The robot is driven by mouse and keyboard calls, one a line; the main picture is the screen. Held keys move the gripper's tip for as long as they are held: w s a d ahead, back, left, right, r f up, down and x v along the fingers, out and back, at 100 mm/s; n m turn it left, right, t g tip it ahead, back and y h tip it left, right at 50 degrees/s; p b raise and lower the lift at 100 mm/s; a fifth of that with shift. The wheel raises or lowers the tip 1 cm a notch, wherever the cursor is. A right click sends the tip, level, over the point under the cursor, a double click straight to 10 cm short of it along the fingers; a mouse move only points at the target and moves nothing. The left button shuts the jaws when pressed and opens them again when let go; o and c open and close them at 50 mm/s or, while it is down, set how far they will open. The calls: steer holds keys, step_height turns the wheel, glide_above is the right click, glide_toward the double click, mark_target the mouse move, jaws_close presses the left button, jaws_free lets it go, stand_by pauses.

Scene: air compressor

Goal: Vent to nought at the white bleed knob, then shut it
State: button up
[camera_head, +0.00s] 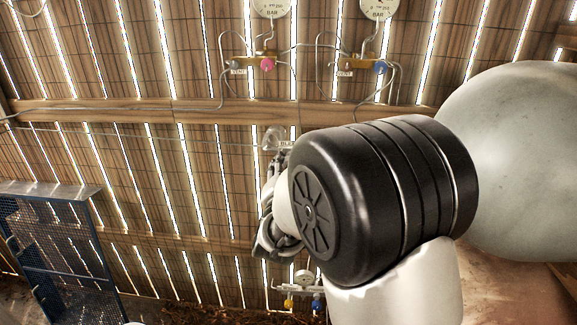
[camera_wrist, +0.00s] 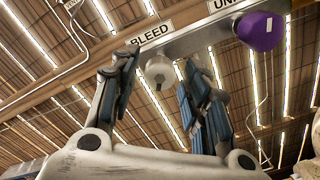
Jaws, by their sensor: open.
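The white bleed knob (camera_wrist: 158,70) hangs below a grey rail under a label reading BLEED (camera_wrist: 150,35) in the wrist view. My gripper (camera_wrist: 160,88) is open, one finger on each side of the knob. Gaps show between fingers and knob, so I see no grip on it. In the head view my gripper (camera_head: 280,165) points up at the plank wall, partly hidden by my dark wrist housing. A pale, blurred shape (camera_head: 273,138) at its tips may be the knob; I cannot tell. No bleed gauge reading is legible.
A purple knob (camera_wrist: 262,30) sits right of the bleed knob on the same rail. Two BAR gauges (camera_head: 271,6) (camera_head: 378,8) hang above, with pink (camera_head: 267,64) and blue (camera_head: 380,67) knobs below. A grey tank (camera_head: 515,150) fills the right; a mesh rack (camera_head: 60,250) stands left.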

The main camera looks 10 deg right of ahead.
steer(key=v, duration=0.6)
stand_by(0.3)
steer(key=shift+d, duration=0.1)
